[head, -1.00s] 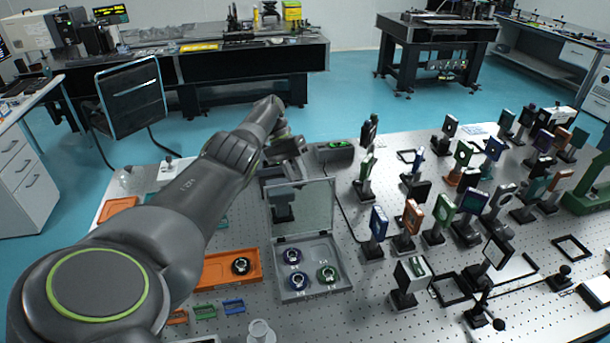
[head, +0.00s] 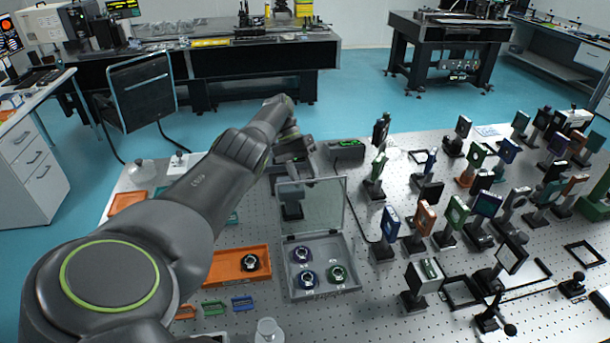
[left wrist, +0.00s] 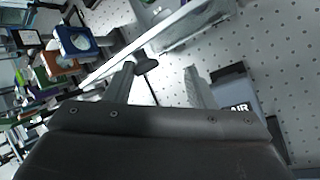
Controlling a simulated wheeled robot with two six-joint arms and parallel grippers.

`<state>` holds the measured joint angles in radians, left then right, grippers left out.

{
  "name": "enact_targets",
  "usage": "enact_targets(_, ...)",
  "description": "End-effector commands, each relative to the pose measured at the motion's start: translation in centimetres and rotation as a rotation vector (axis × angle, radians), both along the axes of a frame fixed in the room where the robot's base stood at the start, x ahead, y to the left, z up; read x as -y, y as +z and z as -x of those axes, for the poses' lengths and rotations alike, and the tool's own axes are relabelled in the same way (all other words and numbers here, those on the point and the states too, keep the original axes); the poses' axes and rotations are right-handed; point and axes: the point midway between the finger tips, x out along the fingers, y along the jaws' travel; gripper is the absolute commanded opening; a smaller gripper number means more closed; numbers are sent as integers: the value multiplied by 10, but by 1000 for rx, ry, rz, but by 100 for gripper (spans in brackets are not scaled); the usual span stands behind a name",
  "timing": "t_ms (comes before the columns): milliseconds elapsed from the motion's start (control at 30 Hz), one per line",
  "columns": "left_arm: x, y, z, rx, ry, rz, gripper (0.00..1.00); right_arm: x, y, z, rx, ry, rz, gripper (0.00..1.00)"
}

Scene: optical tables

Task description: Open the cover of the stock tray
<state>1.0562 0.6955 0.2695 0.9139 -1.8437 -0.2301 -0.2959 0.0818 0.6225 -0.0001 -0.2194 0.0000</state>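The stock tray (head: 322,293) is a shallow grey box in the middle of the near table, with several round mounted optics inside. Its clear cover (head: 325,205) stands up at the tray's back edge, so the tray is open. My left gripper (head: 292,212) points down behind the cover and shows through it. The cover's long pale edge (left wrist: 150,45) runs diagonally just beyond the fingertips. I cannot tell whether a finger touches the cover. My right gripper is not in view.
An orange tray (head: 225,268) with one round mount lies left of the stock tray. Many post-mounted optics (head: 425,215) crowd the right side. A dark box (head: 345,150) stands behind the cover. Small coloured handles (head: 215,307) and a glass vessel (head: 268,330) are at the front.

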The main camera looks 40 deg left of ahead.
Motion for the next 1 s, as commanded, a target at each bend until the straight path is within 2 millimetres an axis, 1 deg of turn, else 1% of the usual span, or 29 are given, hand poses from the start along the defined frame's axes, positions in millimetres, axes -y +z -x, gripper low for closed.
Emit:
enact_targets(33, 1, -5, 2, -10, -1, 0, 46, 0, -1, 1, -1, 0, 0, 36)
enact_targets(267, 2, -4, 2, -8, -1, 0, 46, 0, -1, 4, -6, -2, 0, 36)
enact_targets(367, 1, -2, 1, -6, -1, 1, 46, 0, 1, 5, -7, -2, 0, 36)
enact_targets(467, 1, 5, 1, -5, -2, 1, 46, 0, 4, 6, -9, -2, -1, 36)
enact_targets(633, 1, 29, 1, 0, -3, -1, 46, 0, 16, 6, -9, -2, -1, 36)
enact_targets(767, 0, 49, 2, 2, -1, -3, 46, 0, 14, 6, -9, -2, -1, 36)
enact_targets(900, 0, 81, 3, 3, -3, -3, 46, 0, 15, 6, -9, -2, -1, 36)
enact_targets(933, 0, 87, 3, 0, -1, -1, 46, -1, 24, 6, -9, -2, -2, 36)
enact_targets(1000, 1, 93, 3, -1, -1, 0, 46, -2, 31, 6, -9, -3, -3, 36)
